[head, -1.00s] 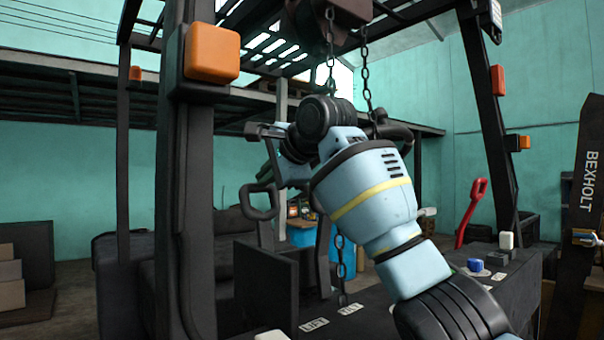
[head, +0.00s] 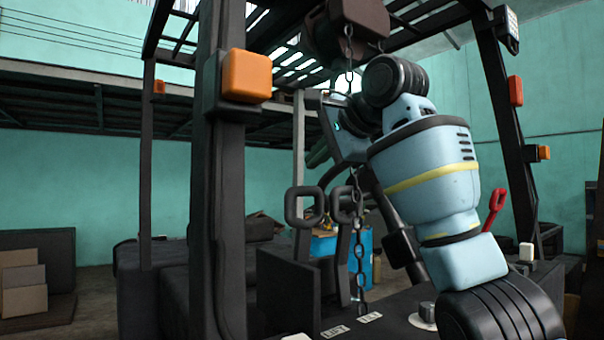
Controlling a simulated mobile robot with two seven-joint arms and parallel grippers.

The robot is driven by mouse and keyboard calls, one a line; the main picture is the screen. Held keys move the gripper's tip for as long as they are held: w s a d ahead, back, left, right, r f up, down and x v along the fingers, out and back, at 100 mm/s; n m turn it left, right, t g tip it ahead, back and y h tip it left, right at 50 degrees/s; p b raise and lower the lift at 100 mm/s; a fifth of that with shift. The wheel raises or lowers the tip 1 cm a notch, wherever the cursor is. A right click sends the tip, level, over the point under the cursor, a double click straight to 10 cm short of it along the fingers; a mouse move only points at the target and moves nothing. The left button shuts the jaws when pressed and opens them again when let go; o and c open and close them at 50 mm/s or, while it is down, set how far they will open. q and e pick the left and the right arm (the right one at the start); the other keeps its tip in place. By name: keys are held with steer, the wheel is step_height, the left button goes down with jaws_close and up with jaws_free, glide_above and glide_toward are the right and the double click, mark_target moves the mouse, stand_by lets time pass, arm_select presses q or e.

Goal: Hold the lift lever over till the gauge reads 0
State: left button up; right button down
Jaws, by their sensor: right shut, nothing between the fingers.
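Two dark levers with loop handles rise from the console in the head view. The nearer left one (head: 303,207) appears to line up with the LIFT label (head: 335,332). The right one (head: 345,205) stands by the TILT label (head: 370,318), partly behind a hanging chain. Both look roughly upright. My right gripper (head: 338,125) is shut and empty, raised above the levers and apart from them as far as I can tell; its fingertips are hard to make out. I cannot make out a gauge or its reading. My left gripper is not in view.
The chain (head: 358,245) hangs from a brown hoist block (head: 345,30) close beside my right gripper. A thick dark mast post with an orange lamp (head: 247,76) stands left of the levers. A red handle (head: 496,205) and a silver knob (head: 428,312) are to the right.

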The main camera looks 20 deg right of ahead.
steer(key=v, duration=0.3)
steer(key=shift+s+a+r, duration=0.1)
steer(key=shift+s+r, duration=0.15)
steer(key=shift+r, duration=0.05)
steer(key=shift+w, duration=0.1)
